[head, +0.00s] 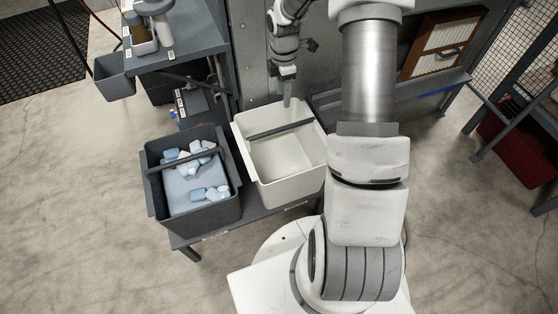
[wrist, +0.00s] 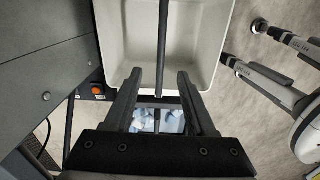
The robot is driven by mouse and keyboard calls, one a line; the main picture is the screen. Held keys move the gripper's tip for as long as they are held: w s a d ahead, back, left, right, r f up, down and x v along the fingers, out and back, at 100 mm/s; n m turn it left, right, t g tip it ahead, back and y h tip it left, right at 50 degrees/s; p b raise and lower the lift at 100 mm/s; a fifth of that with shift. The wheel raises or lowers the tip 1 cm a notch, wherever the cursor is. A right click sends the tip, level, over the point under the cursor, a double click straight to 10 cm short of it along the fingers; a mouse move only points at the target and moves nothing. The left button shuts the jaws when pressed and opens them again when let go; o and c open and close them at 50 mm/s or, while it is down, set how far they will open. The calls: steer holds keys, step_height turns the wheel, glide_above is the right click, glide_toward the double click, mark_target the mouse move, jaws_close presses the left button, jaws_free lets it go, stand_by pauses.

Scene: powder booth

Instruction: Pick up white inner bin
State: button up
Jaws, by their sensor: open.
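The white inner bin (head: 285,165) is an open, empty, off-white tub with a dark grey bar handle (head: 280,129) across its top. It sits on a low dark grey bench, to the right of a dark bin. In the wrist view the white bin (wrist: 118,45) fills the upper middle, and its handle (wrist: 163,35) runs down the picture towards the gap between my fingers. My gripper (head: 287,101) is open and empty, pointing down above the bin's far part. Its two dark fingers show apart in the wrist view (wrist: 159,82). I cannot tell its exact height above the handle.
A dark grey bin (head: 149,187) with blue and white pieces stands close on the left. A grey panel (head: 250,50) rises behind the white bin. A grey bench (head: 180,50) with items is at back left. Open floor (head: 80,220) lies left.

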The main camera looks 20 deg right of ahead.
mark_target(281, 131)
step_height(281, 131, down, 14)
steer(key=b, duration=0.4)
steer(key=shift+w+d, duration=0.1)
steer(key=f, duration=0.1)
steer(key=f+b, duration=0.1)
steer(key=f, duration=0.1)
steer(key=a+f+b, duration=0.1)
steer(key=shift+s+f, duration=0.25)
steer(key=shift+d+f, duration=0.1)
steer(key=shift+f, duration=0.25)
steer(key=shift+c, duration=0.3)
jaws_close()
stand_by(0.4)
